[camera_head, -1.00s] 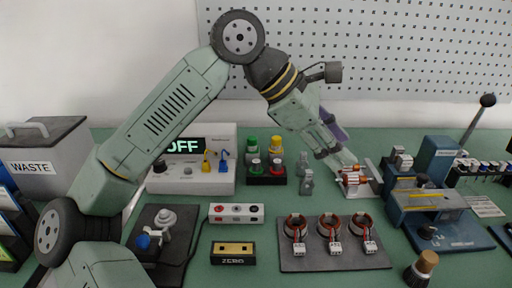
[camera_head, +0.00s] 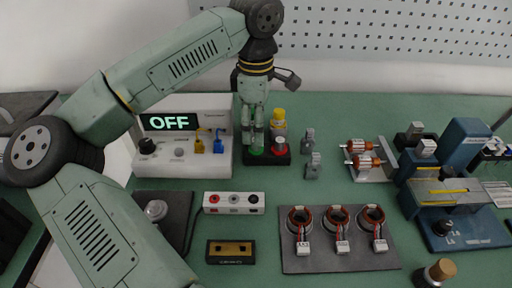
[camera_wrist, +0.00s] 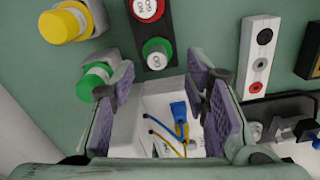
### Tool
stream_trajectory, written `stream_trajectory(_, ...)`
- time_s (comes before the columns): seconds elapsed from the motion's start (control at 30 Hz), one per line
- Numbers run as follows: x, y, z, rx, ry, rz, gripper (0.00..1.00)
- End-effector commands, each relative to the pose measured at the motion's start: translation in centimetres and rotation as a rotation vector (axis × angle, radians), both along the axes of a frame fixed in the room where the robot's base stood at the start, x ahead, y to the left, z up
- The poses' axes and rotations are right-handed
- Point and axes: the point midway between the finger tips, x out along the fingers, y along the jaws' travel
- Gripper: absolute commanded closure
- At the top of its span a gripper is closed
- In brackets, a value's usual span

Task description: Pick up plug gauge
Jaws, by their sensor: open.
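A dark block (camera_head: 268,161) holds a red-topped piece (camera_head: 281,146) and a green-topped piece (camera_head: 256,151); these look like the plug gauge ends. In the wrist view the red top (camera_wrist: 147,8) and green top (camera_wrist: 157,52) bear white labels with small lettering. My gripper (camera_head: 254,140) is open and empty, pointing down over the block's left part. In the wrist view its two padded fingers (camera_wrist: 165,88) stand apart, with the green top just beyond them. In the head view it partly covers the green top.
A yellow-capped cylinder (camera_wrist: 66,23) and a green-capped cylinder (camera_wrist: 94,82) stand close beside the block. The white OFF unit (camera_head: 188,165) with blue and yellow plugs is at left.

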Motion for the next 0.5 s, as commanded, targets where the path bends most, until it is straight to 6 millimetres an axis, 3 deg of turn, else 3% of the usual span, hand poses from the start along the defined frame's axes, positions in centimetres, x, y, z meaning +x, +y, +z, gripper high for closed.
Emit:
stream_trajectory(0.3, 0.2, 0.0, -4.1, -0.002, 0.000, 0.001, 0.58)
stream_trajectory(0.5, 0.2, 0.0, -4.6, -0.002, 0.000, 0.001, 0.58)
